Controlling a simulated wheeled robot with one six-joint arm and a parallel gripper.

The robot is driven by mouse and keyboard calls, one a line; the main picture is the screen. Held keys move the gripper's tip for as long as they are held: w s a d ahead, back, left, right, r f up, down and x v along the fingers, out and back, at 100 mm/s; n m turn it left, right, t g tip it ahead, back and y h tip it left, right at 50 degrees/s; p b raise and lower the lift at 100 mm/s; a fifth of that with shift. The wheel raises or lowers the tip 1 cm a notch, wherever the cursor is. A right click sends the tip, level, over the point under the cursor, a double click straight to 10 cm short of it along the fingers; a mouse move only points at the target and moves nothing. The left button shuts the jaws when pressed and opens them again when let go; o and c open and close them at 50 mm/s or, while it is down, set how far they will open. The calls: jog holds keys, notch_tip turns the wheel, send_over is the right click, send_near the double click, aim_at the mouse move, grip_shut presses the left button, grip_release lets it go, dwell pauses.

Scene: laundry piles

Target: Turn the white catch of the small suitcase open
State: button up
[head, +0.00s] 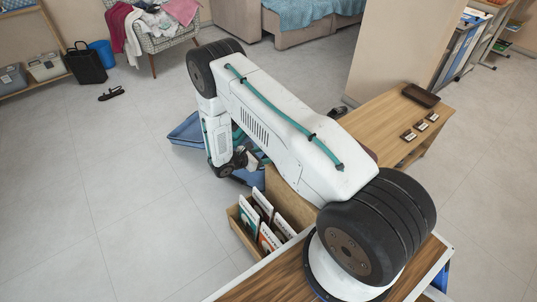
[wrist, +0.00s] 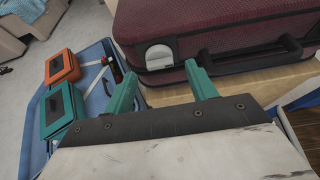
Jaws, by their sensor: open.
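A dark red suitcase (wrist: 220,25) fills the upper right of the wrist view, closed, on a light wooden surface. Its white catch (wrist: 160,55) is on the side facing me, left of the black handle (wrist: 262,56). My gripper (wrist: 164,86) is open, with one teal finger on each side below the catch in the picture. Nothing is between the fingers. I cannot tell whether the right finger touches the suitcase. In the head view my arm hides most of the suitcase and the fingertips are not clear.
A blue open case (wrist: 95,75) holds an orange box (wrist: 62,66) and a teal box (wrist: 62,110), left of the gripper. A wooden crate of packets (head: 240,228) stands near my arm. A wooden table (head: 385,115) is at right. The left floor is mostly clear.

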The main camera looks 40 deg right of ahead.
jog(key=shift+x, duration=1.55)
jog(key=c, duration=1)
jog(key=shift+n, duration=0.3)
jog(key=shift+w+f+n+g+h, duration=0.15)
jog(key=shift+n+g+h, duration=0.65)
jog(key=shift+n, duration=1.3)
jog(key=shift+w+f+n+g+h, duration=0.15)
jog(key=shift+n+g+h, duration=0.2)
jog(key=shift+n+g, duration=1.4)
jog(key=shift+w+f+n+g+h, duration=0.15)
jog(key=shift+n+g+h, duration=0.45)
jog(key=shift+n, duration=1.85)
jog(key=shift+r, duration=0.1)
